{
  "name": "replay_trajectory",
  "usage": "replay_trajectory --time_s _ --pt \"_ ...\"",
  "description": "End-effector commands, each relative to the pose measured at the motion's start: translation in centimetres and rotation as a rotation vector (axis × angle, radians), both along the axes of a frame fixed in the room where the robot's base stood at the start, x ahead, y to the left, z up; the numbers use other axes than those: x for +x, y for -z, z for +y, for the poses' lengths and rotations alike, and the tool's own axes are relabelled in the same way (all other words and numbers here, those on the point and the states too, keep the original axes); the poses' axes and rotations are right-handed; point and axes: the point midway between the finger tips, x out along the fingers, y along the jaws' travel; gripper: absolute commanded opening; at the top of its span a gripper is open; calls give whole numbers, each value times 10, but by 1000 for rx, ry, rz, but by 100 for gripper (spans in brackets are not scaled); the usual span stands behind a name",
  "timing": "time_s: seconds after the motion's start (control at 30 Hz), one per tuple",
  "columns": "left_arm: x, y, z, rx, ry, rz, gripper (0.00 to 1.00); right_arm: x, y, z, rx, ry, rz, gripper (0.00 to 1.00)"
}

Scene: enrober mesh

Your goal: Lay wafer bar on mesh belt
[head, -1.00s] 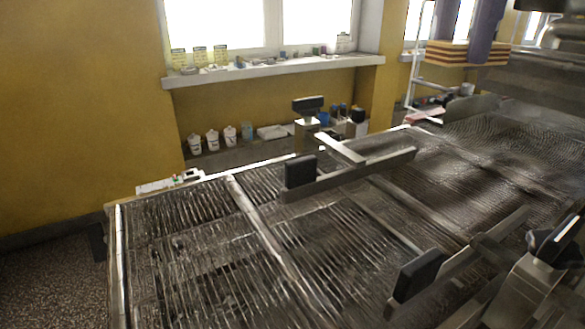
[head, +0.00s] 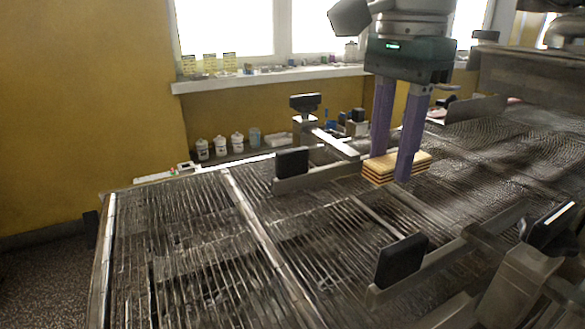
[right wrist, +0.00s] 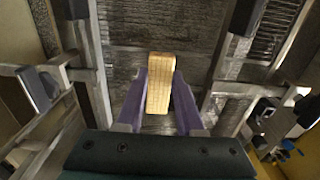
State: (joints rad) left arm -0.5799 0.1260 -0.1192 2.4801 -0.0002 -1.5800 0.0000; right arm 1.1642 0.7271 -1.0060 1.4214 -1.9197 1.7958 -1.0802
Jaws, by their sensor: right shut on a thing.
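The layered wafer bar (head: 398,165) is between the purple fingers of my right gripper (head: 394,172), which is shut on it. In the head view the bar is low over the mesh belt (head: 300,235); I cannot tell whether it touches the belt. My left gripper is not in view.
Black-padded guides stand on the belt, one on the far side (head: 292,163) and one on the near side (head: 401,261). A metal housing (head: 535,85) is at the right. Several white pots (head: 220,146) stand along the wall behind.

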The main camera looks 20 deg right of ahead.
Motion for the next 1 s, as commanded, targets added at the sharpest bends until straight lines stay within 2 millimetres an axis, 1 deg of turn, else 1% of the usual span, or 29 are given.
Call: replay_trajectory --time_s 0.13,0.3,0.37,0.43,0.63,0.77,0.8,1.0 --pt "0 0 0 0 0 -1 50 -1 13 0 1 0 3 5" --pt "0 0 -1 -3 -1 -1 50 -1 41 1 1 0 4 5" --pt "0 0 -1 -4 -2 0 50 0 47 1 1 -1 1 5" --pt "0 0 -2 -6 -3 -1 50 0 49 1 1 -1 1 5" --pt "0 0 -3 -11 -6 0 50 0 49 0 0 -1 0 5" --pt "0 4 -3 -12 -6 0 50 0 53 0 0 -1 0 5" --pt "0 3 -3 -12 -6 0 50 0 52 0 0 -1 0 40" --pt "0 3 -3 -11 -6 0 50 0 52 0 0 0 0 62"
